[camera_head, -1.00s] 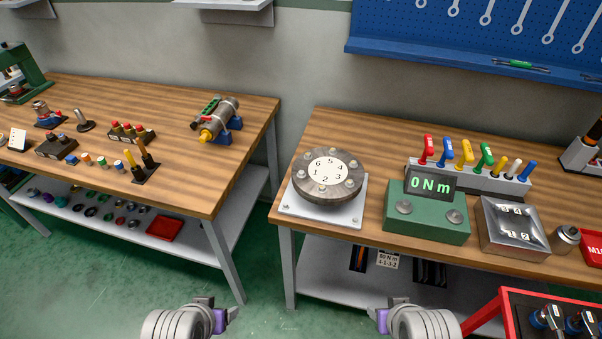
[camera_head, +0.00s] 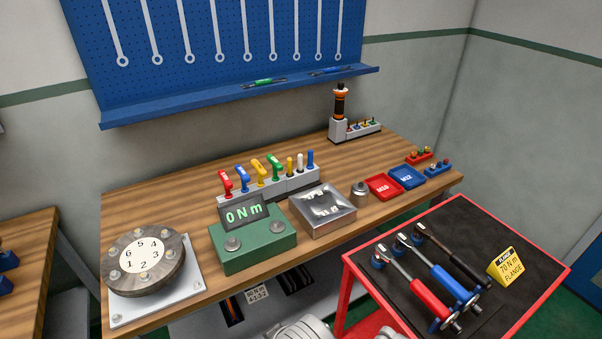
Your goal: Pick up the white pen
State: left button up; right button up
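The white pen (camera_head: 300,163) stands upright in the grey rack (camera_head: 262,190) on the wooden workbench, near the rack's right end. It is between a thin yellow pen (camera_head: 290,167) and a blue pen (camera_head: 310,159). Its lower part is hidden in the rack. Only grey rounded parts of my arms show at the bottom edge; the fingers of both grippers are out of the picture.
A green torque box (camera_head: 262,250) stands before the rack, with a metal box (camera_head: 322,211) to its right. Red, blue, yellow and green handles fill the rack's left part. A red-edged cart (camera_head: 425,228) holds wrenches at right.

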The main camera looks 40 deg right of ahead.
aim_at(300, 169)
jog(key=z, duration=1.35)
